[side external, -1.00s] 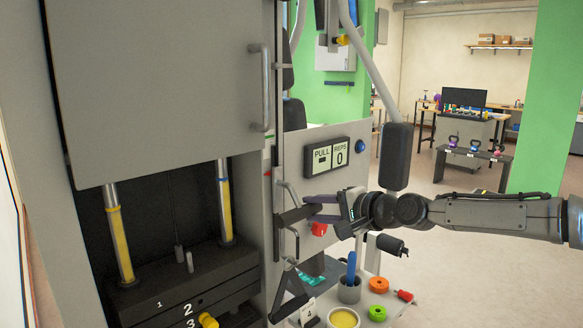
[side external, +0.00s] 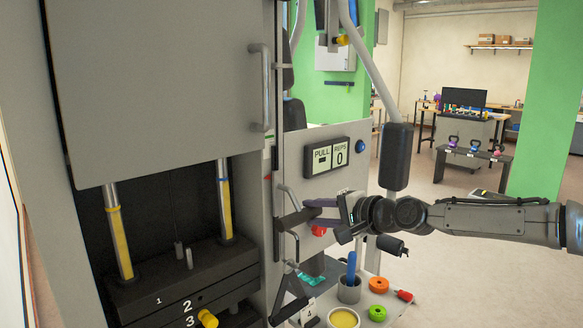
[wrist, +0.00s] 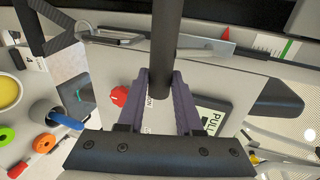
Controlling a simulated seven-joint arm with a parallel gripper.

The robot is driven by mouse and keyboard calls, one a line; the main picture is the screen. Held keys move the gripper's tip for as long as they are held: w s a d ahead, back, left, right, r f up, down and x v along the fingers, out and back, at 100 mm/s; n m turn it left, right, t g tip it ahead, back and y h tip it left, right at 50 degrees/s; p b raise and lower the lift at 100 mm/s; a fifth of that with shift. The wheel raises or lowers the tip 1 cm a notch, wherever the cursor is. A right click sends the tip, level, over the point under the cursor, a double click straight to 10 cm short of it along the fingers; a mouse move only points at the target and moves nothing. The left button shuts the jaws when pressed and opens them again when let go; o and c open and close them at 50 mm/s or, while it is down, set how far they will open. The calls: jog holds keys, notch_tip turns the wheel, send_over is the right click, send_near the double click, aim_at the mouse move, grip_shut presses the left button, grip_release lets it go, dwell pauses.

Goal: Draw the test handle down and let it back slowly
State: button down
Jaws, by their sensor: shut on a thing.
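The test handle is a dark bar grip (side external: 294,219) on a metal bracket at the front of the grey machine. My gripper (side external: 308,211) reaches in from the right, its purple fingers shut on this handle. In the wrist view, the black bar (wrist: 166,45) runs between the two fingers of my gripper (wrist: 163,77). The weight stack (side external: 190,290) sits low in the machine's opening, with plates numbered 1, 2 and 3 and a yellow pin (side external: 207,318). The display (side external: 327,157) reads PULL with a dash and REPS 0.
A red knob (side external: 319,230) is just below my fingers. A lower shelf holds a yellow-filled cup (side external: 343,318), a grey cup with a blue tool (side external: 350,288), and orange (side external: 376,285) and green (side external: 377,313) rings. A dark padded roller (side external: 396,157) hangs above my wrist.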

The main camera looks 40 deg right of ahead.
notch_tip(320, 180, up, 7)
grip_release()
jog(key=shift+r, duration=0.5)
dwell(1.1)
jog(key=v, duration=0.7)
dwell(0.4)
jog(key=shift+r, duration=0.1)
